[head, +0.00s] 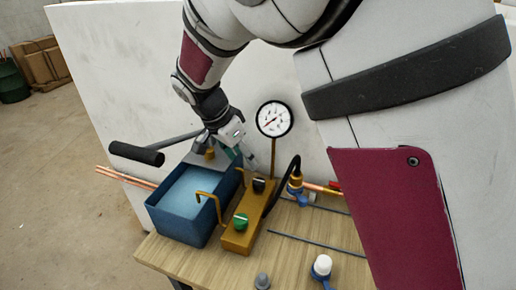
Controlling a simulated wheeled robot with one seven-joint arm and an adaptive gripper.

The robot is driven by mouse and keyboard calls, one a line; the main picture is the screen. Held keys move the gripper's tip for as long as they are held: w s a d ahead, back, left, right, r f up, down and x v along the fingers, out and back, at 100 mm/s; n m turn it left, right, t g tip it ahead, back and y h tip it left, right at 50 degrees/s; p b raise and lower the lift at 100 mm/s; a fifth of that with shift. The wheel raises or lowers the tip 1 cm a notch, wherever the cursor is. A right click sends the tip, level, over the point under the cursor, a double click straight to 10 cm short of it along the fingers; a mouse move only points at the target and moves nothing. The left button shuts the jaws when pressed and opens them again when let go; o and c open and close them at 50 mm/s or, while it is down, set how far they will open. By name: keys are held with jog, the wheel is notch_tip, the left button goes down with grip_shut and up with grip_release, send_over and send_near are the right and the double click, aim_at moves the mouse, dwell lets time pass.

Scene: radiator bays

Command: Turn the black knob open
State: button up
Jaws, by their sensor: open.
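The black knob (258,185) sits on the far end of a brass-coloured block (235,238) on the wooden bench. A green knob (240,221) with a pale mark sits on the near end of the same block. My gripper (245,162) is open and reaches down from behind, just above and a little left of the black knob. It looks apart from the knob, though the exact gap is hard to tell. The knob's pale mark is too small to read well.
A blue bin of water (159,213) stands left of the block, with a bent brass spout over its edge. A round gauge (274,119) rises behind the knob. A black hose (283,181) curves close on the right. Blue-based valves (320,267) and thin rods lie on the bench.

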aim_at(258, 181)
jog(key=x, duration=1.2)
jog(key=shift+f, duration=0.4)
jog(key=c, duration=1.1)
